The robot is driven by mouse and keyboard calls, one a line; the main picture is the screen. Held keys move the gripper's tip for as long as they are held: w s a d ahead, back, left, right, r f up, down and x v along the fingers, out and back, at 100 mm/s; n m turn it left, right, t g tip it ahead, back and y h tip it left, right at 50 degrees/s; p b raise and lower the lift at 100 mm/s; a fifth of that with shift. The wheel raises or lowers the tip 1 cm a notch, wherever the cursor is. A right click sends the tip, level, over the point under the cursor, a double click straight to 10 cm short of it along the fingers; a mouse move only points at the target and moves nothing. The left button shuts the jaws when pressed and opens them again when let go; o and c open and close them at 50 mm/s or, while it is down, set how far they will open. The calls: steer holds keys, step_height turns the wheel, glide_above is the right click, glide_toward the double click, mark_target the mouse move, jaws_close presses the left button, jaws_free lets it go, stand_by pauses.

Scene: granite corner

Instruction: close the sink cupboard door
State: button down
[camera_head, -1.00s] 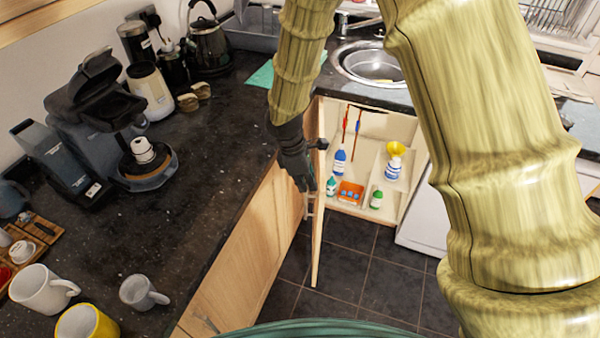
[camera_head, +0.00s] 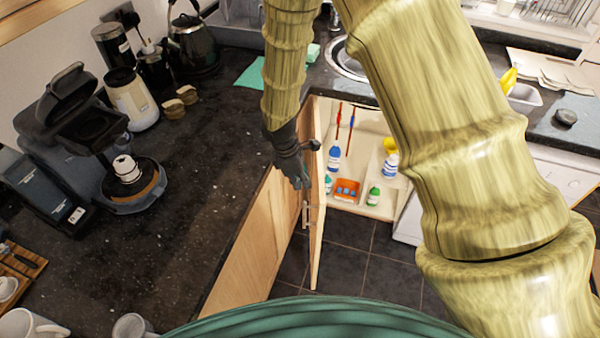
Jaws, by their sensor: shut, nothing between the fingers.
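The sink cupboard door (camera_head: 317,235) stands wide open, seen nearly edge-on, with its bar handle (camera_head: 305,215) on the left side. The cupboard (camera_head: 361,152) is open under the sink (camera_head: 347,62), its inside in plain view. My gripper (camera_head: 302,182) is shut and empty, pointing down at the left side of the door near its upper part. I cannot tell whether it touches the door. My arm hides part of the counter and sink.
Bottles (camera_head: 333,158) and an orange tray (camera_head: 347,190) stand inside the cupboard. A coffee machine (camera_head: 128,178) and a kettle (camera_head: 194,45) stand on the dark counter (camera_head: 200,215). Dark floor tiles (camera_head: 372,280) in front of the cupboard are clear. A white appliance (camera_head: 408,222) stands right of it.

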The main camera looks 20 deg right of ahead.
steer(key=shift+s+p+x, duration=0.1)
steer(key=shift+p+x, duration=0.15)
steer(key=shift+x, duration=0.85)
steer(key=shift+s+p+x, duration=0.15)
steer(key=shift+p+x, duration=0.1)
steer(key=shift+x, duration=0.85)
steer(key=shift+d, duration=0.1)
steer(key=shift+d, duration=0.1)
